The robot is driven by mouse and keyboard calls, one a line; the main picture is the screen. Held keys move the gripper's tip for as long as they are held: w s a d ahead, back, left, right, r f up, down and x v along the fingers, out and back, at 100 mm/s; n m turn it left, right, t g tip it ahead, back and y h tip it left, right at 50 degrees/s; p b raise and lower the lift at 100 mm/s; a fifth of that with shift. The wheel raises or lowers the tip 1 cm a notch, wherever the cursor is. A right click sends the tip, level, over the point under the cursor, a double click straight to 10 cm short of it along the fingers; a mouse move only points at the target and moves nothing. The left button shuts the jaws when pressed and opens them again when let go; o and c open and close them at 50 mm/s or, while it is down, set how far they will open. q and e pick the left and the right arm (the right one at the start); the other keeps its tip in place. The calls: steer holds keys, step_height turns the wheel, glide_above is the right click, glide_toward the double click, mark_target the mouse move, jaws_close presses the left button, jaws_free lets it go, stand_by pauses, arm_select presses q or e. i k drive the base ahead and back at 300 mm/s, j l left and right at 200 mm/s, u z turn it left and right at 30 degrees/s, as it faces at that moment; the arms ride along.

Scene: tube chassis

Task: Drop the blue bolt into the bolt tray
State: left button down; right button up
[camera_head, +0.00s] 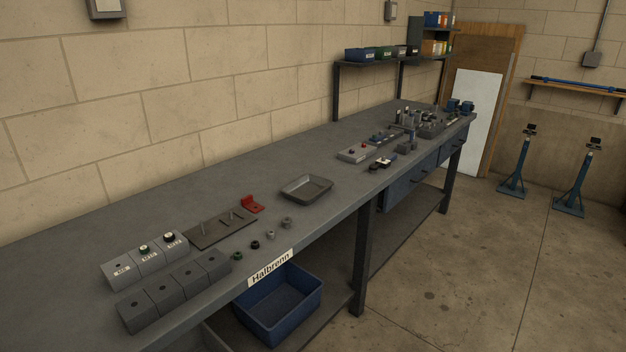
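A shallow grey metal tray (306,188), which may be the bolt tray, sits on the workbench near its front edge, left of the picture's middle. It looks empty. I cannot make out a blue bolt anywhere on the bench. Left of the tray, a dark flat plate (207,236) holds a few small upright or lying pins or bolts, too small to tell by colour. Neither of my grippers shows in the head view.
A red bracket (252,204) and several small nuts (270,235) lie near the tray. Labelled grey blocks (145,260) and darker blocks (175,290) stand at the left. A blue bin (283,310) sits below the bench. Tools and fixtures (430,125) crowd the far end.

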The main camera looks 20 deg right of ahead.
mark_target(303, 193)
steer(key=i+l, duration=0.15)
steer(key=l, duration=0.2)
steer(key=i+l+u, duration=0.1)
steer(key=l, duration=0.3)
steer(key=i+l, duration=0.2)
steer(key=l, duration=0.2)
steer(key=i+l+u, duration=0.15)
steer(key=l, duration=0.2)
steer(key=i+l, duration=0.15)
steer(key=l, duration=0.25)
steer(key=i+l+u, duration=0.1)
steer(key=l, duration=0.3)
